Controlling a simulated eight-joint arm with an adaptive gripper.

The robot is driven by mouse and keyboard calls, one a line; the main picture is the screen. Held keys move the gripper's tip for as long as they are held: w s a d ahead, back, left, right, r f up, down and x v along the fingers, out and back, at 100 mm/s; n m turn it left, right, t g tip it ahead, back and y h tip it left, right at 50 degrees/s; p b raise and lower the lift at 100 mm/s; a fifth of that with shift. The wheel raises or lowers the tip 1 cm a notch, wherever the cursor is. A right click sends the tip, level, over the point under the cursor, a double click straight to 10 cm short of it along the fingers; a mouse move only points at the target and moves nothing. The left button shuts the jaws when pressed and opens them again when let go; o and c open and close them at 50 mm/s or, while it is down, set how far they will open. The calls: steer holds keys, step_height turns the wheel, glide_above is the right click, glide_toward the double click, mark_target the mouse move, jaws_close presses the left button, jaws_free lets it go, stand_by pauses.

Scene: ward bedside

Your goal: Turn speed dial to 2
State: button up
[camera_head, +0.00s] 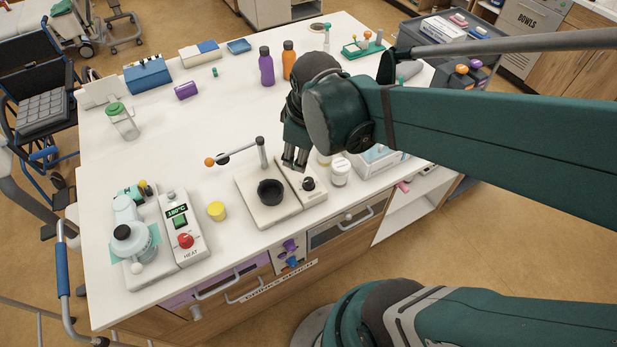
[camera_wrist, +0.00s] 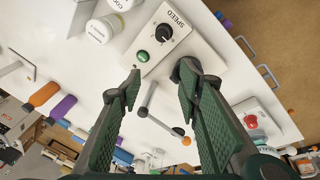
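The speed dial is a round black knob (camera_wrist: 166,32) beside the word SPEED on a white panel (camera_wrist: 150,48); a green button (camera_wrist: 142,56) sits next to it. The knob (camera_head: 308,183) also shows in the head view, at the right of a beige bench device (camera_head: 262,214) that has a dark cup (camera_head: 270,192). The setting the knob points to is too small to read. My gripper (camera_head: 295,158) hangs above and slightly behind the dial, apart from it. In the wrist view, my gripper (camera_wrist: 160,74) has its fingers spread with nothing between them.
A thin post (camera_head: 262,153) with an orange-tipped arm (camera_head: 210,162) rises from the device. A white jar (camera_head: 340,170) stands just right of the dial. The table middle is clear.

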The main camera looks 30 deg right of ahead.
mark_target(309, 180)
steer(key=shift+w+d+f+n+g+p, duration=0.2)
steer(key=shift+d+f+n+g, duration=0.35)
steer(key=shift+f+n, duration=0.65)
steer(key=shift+w+d+f+n+g+p, duration=0.1)
steer(key=shift+d+f+n+g+p, duration=0.3)
steer(key=shift+f+n, duration=0.8)
steer(key=shift+w+d+f+n+g+p, duration=0.1)
steer(key=shift+d+f+n+g, duration=0.55)
steer(key=shift+f+n, duration=0.55)
steer(key=shift+f, duration=0.15)
steer(key=shift+f+b, duration=0.75)
steer(key=shift+f, duration=3.05)
steer(key=c, duration=0.9)
